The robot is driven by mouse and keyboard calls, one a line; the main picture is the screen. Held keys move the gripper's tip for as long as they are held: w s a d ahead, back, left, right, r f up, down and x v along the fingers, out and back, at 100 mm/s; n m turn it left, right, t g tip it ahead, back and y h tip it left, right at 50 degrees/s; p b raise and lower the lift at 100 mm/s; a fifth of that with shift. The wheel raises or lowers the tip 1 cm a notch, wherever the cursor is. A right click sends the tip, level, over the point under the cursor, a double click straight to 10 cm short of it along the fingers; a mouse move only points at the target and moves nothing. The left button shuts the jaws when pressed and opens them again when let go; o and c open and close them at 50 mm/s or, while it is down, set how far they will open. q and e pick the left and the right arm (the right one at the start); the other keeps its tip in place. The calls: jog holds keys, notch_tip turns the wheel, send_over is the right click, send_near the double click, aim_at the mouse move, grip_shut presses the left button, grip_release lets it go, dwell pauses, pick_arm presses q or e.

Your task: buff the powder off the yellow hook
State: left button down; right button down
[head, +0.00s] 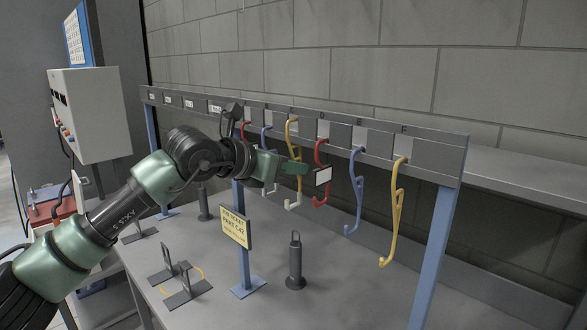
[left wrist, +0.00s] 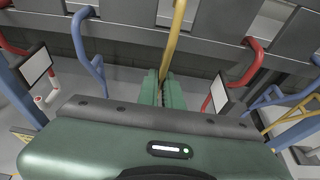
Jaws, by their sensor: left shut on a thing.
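The middle yellow hook (head: 291,132) hangs from the rail between a blue hook and a red hook. Its lower end (head: 292,205) looks whitish. My left gripper (head: 296,168) is at the middle of this hook and shut on it. In the left wrist view the yellow hook (left wrist: 176,40) runs down from the rail to between the green fingers (left wrist: 165,92). The gripped part is hidden by the fingers. A second yellow hook (head: 395,205) hangs free at the right end. My right gripper is in neither view.
A red hook (head: 320,152) and a blue hook (head: 356,190) hang close on the right. A white card (head: 323,177) is close beside my gripper. A sign on a post (head: 236,228) and a dark weight (head: 296,268) stand on the bench below.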

pick_arm(q)
jog(key=shift+s+a+b, duration=1.3)
jog(key=shift+b, duration=0.25)
jog(key=s+a+b, duration=0.5)
jog(key=s+a, duration=0.2)
jog(key=shift+r, duration=0.25)
jog(key=shift+f, duration=0.1)
